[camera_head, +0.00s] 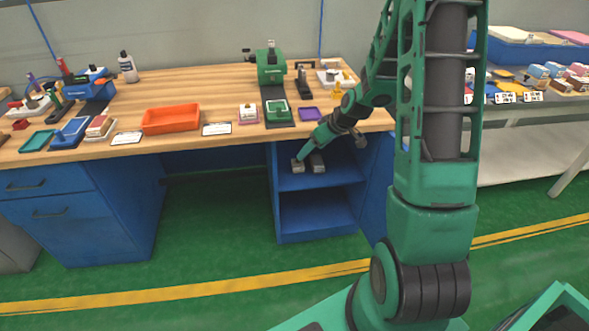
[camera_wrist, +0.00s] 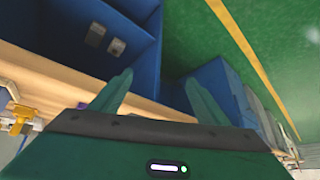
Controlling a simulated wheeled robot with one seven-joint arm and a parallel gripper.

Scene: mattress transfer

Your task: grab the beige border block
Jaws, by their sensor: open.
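I cannot tell for sure which thing is the beige border block. Two small pale grey-beige blocks lie on the upper shelf of the blue cabinet: a left block (camera_head: 297,165) and a right block (camera_head: 317,162). The wrist view also shows two such blocks, a lighter one (camera_wrist: 117,47) and a darker one (camera_wrist: 95,34), close together on a blue surface. My gripper (camera_wrist: 162,82) is open and empty, its two green fingers spread. In the head view my gripper (camera_head: 307,151) reaches down in front of the shelf, below the bench edge, and appears apart from the blocks.
The wooden bench (camera_head: 190,88) carries an orange tray (camera_head: 170,118), a green press (camera_head: 271,65), a pale-topped block (camera_head: 98,126) and other small items. The blue cabinet (camera_head: 318,237) has side walls and a shelf close around the blocks. Green floor lies clear in front.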

